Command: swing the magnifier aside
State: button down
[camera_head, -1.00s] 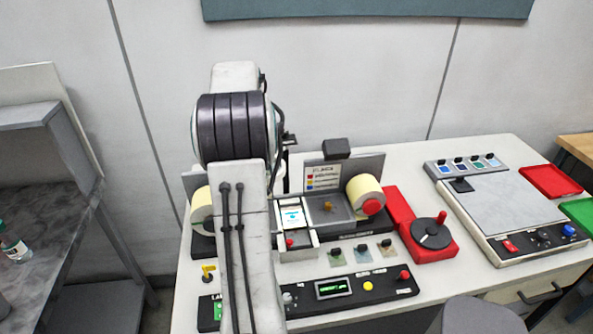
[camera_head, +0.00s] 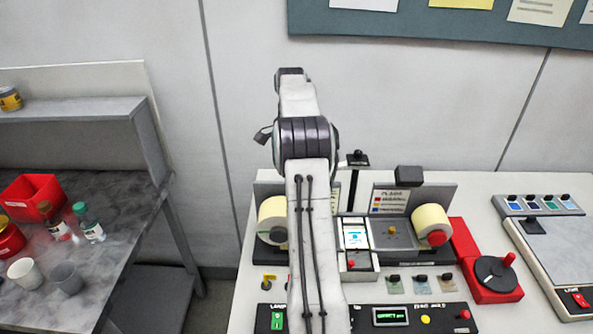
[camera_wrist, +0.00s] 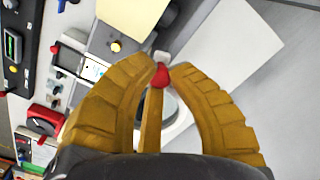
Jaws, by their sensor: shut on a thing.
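In the wrist view, my gripper (camera_wrist: 163,72) has its ribbed yellow fingers closed on a small red knob (camera_wrist: 160,76). A pale ring with a grey lens, which looks like the magnifier (camera_wrist: 178,116), shows behind the fingers, just below the knob; the fingers cover part of it. In the head view, a dark post with a black top (camera_head: 357,160) stands behind the label machine, right of my arm. My arm hides the gripper and the magnifier's ring there.
The label machine has pale rolls, the right one (camera_head: 431,222) with a red hub. A red crank unit (camera_head: 490,275) and a grey flat device (camera_head: 565,245) stand to the right. At left, a grey bench (camera_head: 110,240) holds cups and bottles. The wall is behind.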

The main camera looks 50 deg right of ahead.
jog(key=shift+w+d+f+m, duration=0.15)
jog(key=shift+w+d+m, duration=0.2)
jog(key=shift+w+m, duration=0.2)
jog(key=c, duration=1.3)
grip_release()
jog(key=shift+w+d, duration=0.1)
jog(key=shift+w, duration=0.1)
jog(key=shift+o, duration=0.9)
jog(key=shift+s, duration=0.1)
